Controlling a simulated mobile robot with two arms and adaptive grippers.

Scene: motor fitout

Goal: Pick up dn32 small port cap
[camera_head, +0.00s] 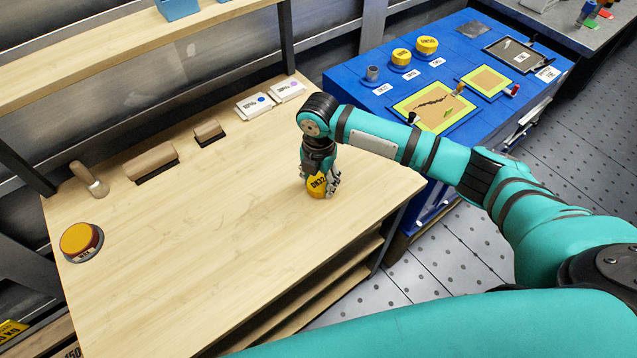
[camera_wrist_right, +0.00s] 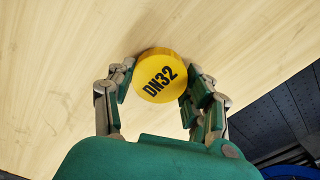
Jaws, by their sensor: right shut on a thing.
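The DN32 small port cap (camera_head: 317,185) is a yellow round cap with black "DN32" lettering. It is at the right part of the wooden bench, under my right gripper (camera_head: 320,187). In the right wrist view the cap (camera_wrist_right: 160,76) sits between the two fingers of my right gripper (camera_wrist_right: 158,84), which is shut on it. I cannot tell whether the cap still touches the bench top. My left gripper is not in view.
The wooden bench (camera_head: 200,250) is mostly clear. A larger orange cap (camera_head: 80,239) lies at its left. A wooden-handled tool (camera_head: 89,180), blocks and small boxes (camera_head: 255,105) line the back. A blue cabinet (camera_head: 350,85) with more yellow caps (camera_head: 427,45) stands at the right.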

